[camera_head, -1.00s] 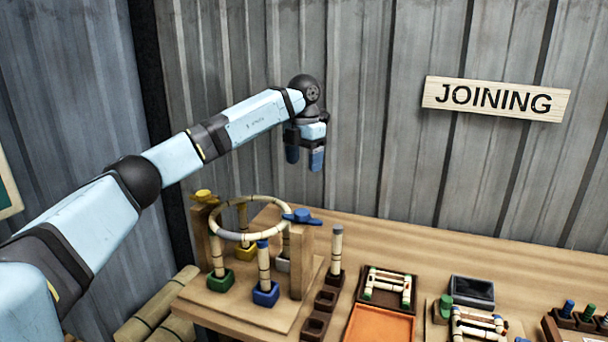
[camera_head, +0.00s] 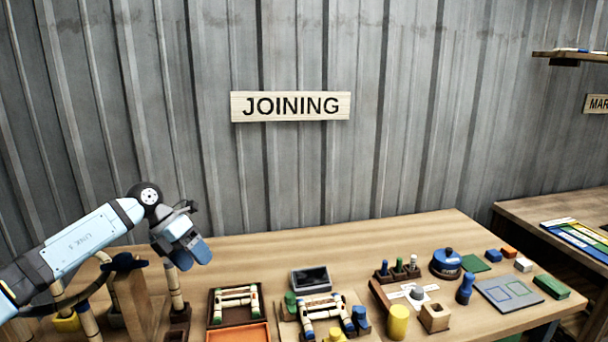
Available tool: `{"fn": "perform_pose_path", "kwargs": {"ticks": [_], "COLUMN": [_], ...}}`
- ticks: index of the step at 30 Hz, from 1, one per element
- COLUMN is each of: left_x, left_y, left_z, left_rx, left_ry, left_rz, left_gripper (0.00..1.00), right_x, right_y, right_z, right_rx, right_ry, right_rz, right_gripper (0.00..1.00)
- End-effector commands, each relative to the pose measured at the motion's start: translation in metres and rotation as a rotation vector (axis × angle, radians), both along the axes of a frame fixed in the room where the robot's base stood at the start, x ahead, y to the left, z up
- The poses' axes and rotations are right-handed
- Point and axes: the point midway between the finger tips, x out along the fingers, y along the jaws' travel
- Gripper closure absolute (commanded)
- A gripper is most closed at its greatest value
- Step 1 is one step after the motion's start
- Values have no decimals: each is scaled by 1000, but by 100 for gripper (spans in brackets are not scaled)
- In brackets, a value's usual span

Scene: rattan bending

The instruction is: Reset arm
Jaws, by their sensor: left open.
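My left arm comes in from the left in the head view. Its gripper (camera_head: 190,254) hangs above the left part of the wooden workbench (camera_head: 370,239), with blue fingertips pointing down and to the right. It is open and I see nothing between the fingers. An upright rattan piece (camera_head: 174,287) stands in a dark holder just below it. The rattan ring fixture with its wooden post (camera_head: 131,300) is partly hidden behind my arm. My right gripper is not in view.
A dark tray with joined rattan pieces (camera_head: 236,300), an orange tray (camera_head: 240,334) and a black box (camera_head: 311,280) stand mid-bench. To the right are a yellow cylinder (camera_head: 398,322), a blue round container (camera_head: 446,262) and a grey mat (camera_head: 509,294). A JOINING sign (camera_head: 291,106) hangs on the metal wall.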

Motion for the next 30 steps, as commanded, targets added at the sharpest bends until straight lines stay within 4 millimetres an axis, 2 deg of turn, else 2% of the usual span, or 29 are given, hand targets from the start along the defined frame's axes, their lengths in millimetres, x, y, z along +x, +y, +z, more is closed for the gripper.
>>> {"fn": "perform_pose_path", "kwargs": {"ticks": [1,3,6,9,13,17,22,26,30], "left_x": [-14,-32,-58,-81,-107,-127,-152,-178,-223], "left_y": [-31,-68,-113,-146,-172,-177,-161,-137,-107], "left_z": [-18,-34,-48,-56,-62,-71,-99,-134,-182], "left_rx": [-114,-282,-516,-739,-1006,-1228,-1437,-1518,-1521], "left_ry": [24,52,103,169,271,388,561,704,868], "left_rz": [-12,-5,43,132,305,542,926,1264,1652], "left_gripper": [31,31,31,31,31,31,31,31,31], "right_x": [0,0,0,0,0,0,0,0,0], "right_y": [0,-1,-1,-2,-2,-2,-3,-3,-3], "right_z": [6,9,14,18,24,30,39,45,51], "right_rx": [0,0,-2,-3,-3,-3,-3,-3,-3], "right_ry": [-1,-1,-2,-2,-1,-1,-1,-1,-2], "right_rz": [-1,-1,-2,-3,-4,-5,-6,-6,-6], "right_gripper": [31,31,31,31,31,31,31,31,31]}}
